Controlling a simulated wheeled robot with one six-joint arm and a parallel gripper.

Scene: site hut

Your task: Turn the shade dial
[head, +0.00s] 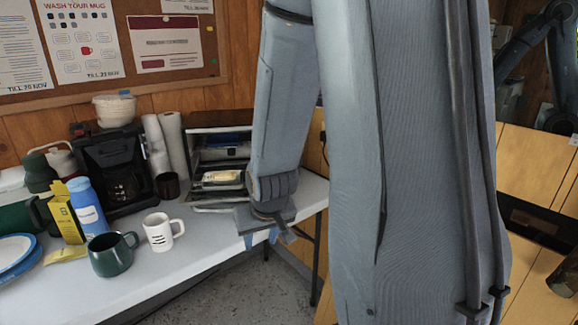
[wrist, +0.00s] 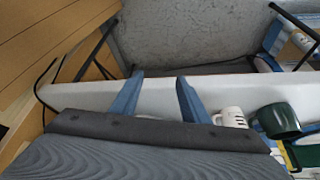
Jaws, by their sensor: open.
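No shade dial can be made out in either view. A dark, open-fronted oven-like appliance (head: 205,130) stands at the back right of the white table. Its front looks lowered, and a packet with a yellow label (head: 222,177) lies in its opening. My arm covers its right side, so any controls there are hidden. My gripper (head: 262,238) is just in front of the appliance, over the table's right front edge, with blue fingers pointing down. In the wrist view my gripper (wrist: 158,82) is open, with its fingers apart and nothing between them.
A white mug (head: 158,233) and a dark green mug (head: 112,256) stand on the table (head: 185,280) left of my gripper. A black coffee maker (head: 105,165), paper rolls (head: 172,140) and a blue bottle (head: 88,208) stand farther left. Grey floor (head: 245,295) shows beyond the front edge.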

